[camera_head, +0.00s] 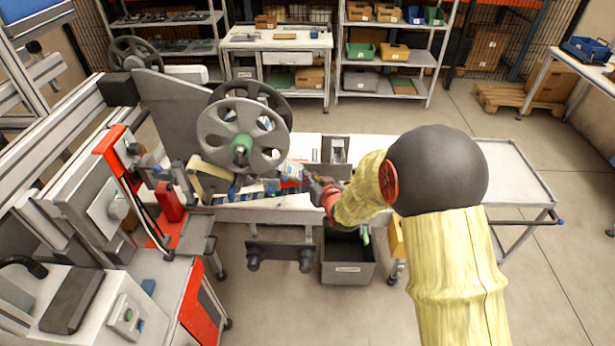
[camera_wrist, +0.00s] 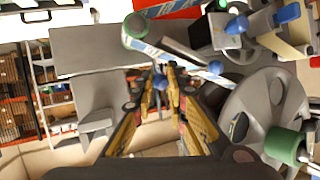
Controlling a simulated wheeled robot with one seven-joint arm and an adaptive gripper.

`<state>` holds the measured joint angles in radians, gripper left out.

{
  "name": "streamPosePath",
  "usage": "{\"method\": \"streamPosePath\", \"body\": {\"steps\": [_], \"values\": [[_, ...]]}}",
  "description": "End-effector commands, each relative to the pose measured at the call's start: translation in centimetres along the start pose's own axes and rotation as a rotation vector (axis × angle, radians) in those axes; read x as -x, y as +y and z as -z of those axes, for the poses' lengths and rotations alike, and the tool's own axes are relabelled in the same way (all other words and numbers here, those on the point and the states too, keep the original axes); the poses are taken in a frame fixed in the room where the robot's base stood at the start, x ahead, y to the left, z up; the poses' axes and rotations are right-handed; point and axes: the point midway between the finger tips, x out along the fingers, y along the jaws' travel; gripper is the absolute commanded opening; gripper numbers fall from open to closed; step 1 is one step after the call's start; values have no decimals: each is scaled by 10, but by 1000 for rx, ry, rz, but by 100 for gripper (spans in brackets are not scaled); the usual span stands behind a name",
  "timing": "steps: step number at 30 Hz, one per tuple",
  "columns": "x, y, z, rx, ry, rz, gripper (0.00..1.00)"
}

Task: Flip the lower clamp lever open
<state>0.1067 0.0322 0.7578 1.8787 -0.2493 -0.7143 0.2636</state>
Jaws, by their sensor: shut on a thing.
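In the wrist view, my gripper (camera_wrist: 161,76) has its two yellow-and-dark fingers closed around a small blue knob (camera_wrist: 160,83), which looks like the end of a clamp lever. The lever's arm is mostly hidden by the fingers. A second blue knob (camera_wrist: 215,68) lies just to the right, apart from the fingers. I cannot tell there how the lever is turned.
A grey reel with a green hub (camera_head: 240,148) stands close left of my gripper; it also shows in the wrist view (camera_wrist: 262,105). More blue-tipped parts (camera_wrist: 288,13) are at the upper right. A grey bin (camera_head: 348,272) stands below.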

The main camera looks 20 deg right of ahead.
Motion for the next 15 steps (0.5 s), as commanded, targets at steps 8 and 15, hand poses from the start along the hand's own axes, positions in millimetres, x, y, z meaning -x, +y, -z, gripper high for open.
{"method": "streamPosePath", "body": {"steps": [8,15], "values": [[0,9,19,-8,-49,28,0],[-4,18,35,-8,-45,27,0]]}}
